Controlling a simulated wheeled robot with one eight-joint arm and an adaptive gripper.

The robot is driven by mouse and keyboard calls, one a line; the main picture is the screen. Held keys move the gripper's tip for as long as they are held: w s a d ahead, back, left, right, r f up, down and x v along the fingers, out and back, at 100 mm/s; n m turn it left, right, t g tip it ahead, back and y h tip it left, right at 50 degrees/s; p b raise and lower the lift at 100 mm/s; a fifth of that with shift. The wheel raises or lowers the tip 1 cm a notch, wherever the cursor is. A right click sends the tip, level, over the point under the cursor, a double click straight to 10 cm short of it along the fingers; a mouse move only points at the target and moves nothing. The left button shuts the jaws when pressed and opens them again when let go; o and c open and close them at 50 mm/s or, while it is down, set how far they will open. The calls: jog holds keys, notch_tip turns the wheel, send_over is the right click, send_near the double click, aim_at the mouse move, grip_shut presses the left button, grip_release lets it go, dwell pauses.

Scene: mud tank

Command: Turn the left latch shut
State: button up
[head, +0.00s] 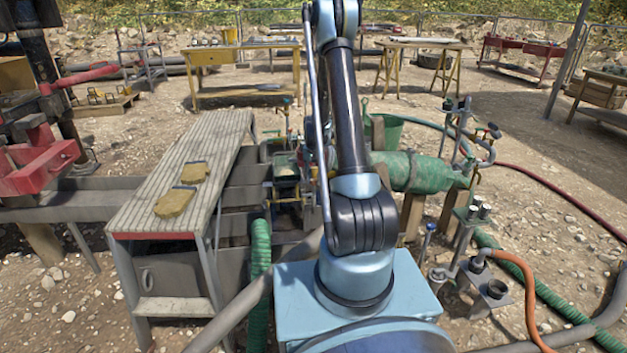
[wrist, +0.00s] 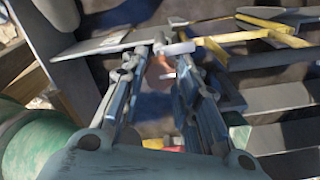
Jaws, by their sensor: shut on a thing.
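My gripper (wrist: 160,48) shows in the wrist view, its two fingers close together at the tips. A small pale bar (wrist: 179,48) sits at the fingertips, and the gripper is shut on it. It appears to be the left latch, but it is small and mostly covered by the fingers. A reddish part shows between the fingers, too blurred to name. In the head view my arm hides the gripper and the latch, in front of the tank's machinery (head: 286,170).
A green cylinder (head: 425,172) lies to the right of my arm; it also shows in the wrist view (wrist: 35,148). Yellow bars (wrist: 265,32) and grey plates lie close by the fingers. A slatted bench (head: 190,150) stands left; a green hose (head: 260,255) runs nearby.

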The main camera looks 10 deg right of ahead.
jog(key=shift+m, duration=0.4)
jog(key=o, duration=1.1)
jog(key=shift+c, duration=0.2)
notch_tip(320, 180, up, 12)
